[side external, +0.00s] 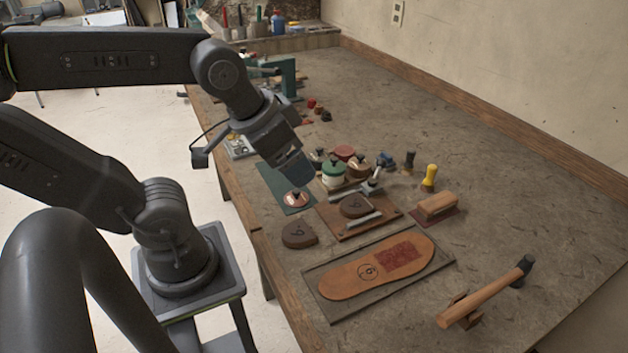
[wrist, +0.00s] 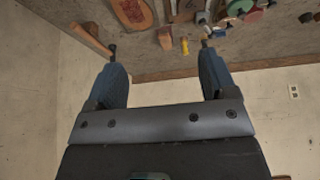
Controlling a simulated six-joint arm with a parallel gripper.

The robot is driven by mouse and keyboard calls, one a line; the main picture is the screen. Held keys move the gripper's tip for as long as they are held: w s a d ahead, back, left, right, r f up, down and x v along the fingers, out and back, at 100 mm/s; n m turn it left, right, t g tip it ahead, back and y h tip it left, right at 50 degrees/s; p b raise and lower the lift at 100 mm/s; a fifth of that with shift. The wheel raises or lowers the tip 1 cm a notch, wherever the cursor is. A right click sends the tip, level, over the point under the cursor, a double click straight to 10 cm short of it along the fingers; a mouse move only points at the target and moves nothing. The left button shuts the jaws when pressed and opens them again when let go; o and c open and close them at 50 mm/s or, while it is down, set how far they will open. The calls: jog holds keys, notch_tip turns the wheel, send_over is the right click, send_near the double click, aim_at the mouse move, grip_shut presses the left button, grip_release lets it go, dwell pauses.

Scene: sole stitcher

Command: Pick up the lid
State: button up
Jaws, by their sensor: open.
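A copper-coloured lid (side external: 297,199) with a dark knob lies loose on the dark green mat (side external: 272,178) in the side view. My gripper (side external: 296,182) is above the mat with its blue fingers pointing down, just over the lid in the picture. I cannot tell the exact gap. In the wrist view my gripper (wrist: 160,55) is open, with its two blue fingers wide apart and nothing between them. I cannot make out the loose lid in the wrist view. A green-and-white jar (side external: 334,175), next to other lidded jars, stands right of my gripper.
A red-lidded jar (side external: 345,153) and a dark jar (side external: 317,157) stand close behind. A wooden board (side external: 345,228) with a brown block, a leather sole (side external: 350,275) and a hammer (side external: 485,292) lie nearer.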

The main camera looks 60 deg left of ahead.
jog(key=shift+o, duration=0.7)
jog(key=shift+a, duration=0.1)
jog(key=n+g+y, duration=0.1)
jog(key=n+g, duration=0.4)
jog(key=n, duration=0.8)
send_near(296, 191)
notch_tip(296, 191, down, 4)
jog(key=shift+s+a+f, duration=0.1)
jog(key=shift+f, duration=0.1)
jog(key=shift+n, duration=0.3)
jog(key=shift+w+a+f, duration=0.15)
jog(key=shift+f, duration=0.8)
jog(key=shift+w+a+f, duration=0.1)
jog(key=shift+f, duration=0.85)
jog(key=shift+w+a+f, duration=0.15)
jog(key=shift+f, duration=0.75)
